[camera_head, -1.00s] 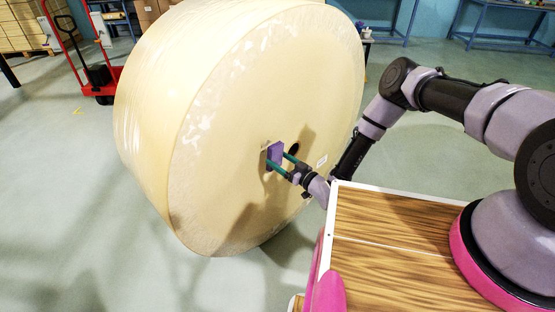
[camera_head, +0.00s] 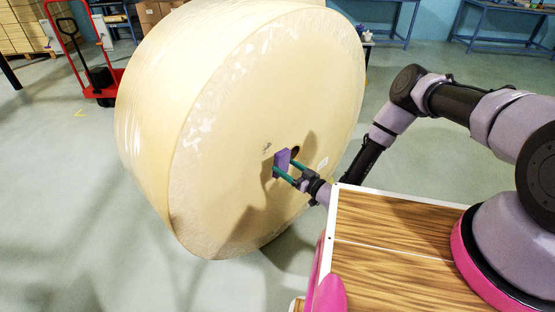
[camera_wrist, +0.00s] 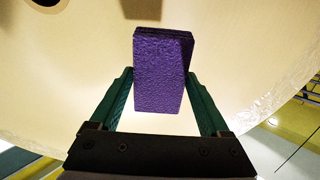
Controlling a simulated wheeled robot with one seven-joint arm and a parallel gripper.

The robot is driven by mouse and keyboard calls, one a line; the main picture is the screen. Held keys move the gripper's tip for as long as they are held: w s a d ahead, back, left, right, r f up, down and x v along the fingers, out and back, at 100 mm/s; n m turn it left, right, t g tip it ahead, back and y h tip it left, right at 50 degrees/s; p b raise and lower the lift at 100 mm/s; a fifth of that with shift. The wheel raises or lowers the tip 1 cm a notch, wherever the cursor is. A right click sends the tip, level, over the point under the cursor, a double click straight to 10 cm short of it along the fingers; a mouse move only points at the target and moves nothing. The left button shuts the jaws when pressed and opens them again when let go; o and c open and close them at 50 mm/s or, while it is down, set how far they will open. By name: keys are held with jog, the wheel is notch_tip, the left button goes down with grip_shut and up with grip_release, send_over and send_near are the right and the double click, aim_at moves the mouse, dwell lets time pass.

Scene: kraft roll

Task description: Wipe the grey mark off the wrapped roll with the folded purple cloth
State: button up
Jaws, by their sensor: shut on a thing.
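The wrapped roll (camera_head: 240,110) is a huge cream cylinder with its flat end facing me. A small grey mark (camera_head: 267,148) shows on that end, just left of the cloth. The folded purple cloth (camera_head: 281,163) is an upright block by the dark core hole (camera_head: 295,152). My gripper (camera_head: 284,168) has its green fingers shut on the cloth. In the wrist view the cloth (camera_wrist: 160,80) sits between the fingers, in front of the roll (camera_wrist: 235,40). I cannot tell whether the cloth touches the roll. I cannot make out the mark in the wrist view.
A small white label (camera_head: 322,163) is on the roll's end, right of the hole. My wooden deck is at lower right. A red hand truck (camera_head: 100,85) stands at the left, and blue benches (camera_head: 505,25) are at the back. Open floor lies left of the roll.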

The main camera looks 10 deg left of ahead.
aim_at(262, 151)
jog(key=shift+a, duration=0.15)
jog(key=shift+x, duration=3.35)
jog(key=shift+x, duration=1)
jog(key=shift+w+d, duration=0.5)
jog(key=shift+w, duration=0.3)
jog(key=shift+w+d, duration=0.5)
jog(key=shift+w, duration=0.25)
jog(key=shift+w+d, duration=0.45)
jog(key=shift+w, duration=0.4)
jog(key=shift+w+d, duration=0.45)
jog(key=shift+w, duration=0.35)
jog(key=shift+s+a, duration=0.65)
jog(key=shift+s, duration=0.45)
jog(key=shift+s+a, duration=0.7)
jog(key=shift+s, duration=0.35)
jog(key=shift+s+a, duration=0.65)
jog(key=shift+s, duration=0.45)
jog(key=shift+d, duration=0.1)
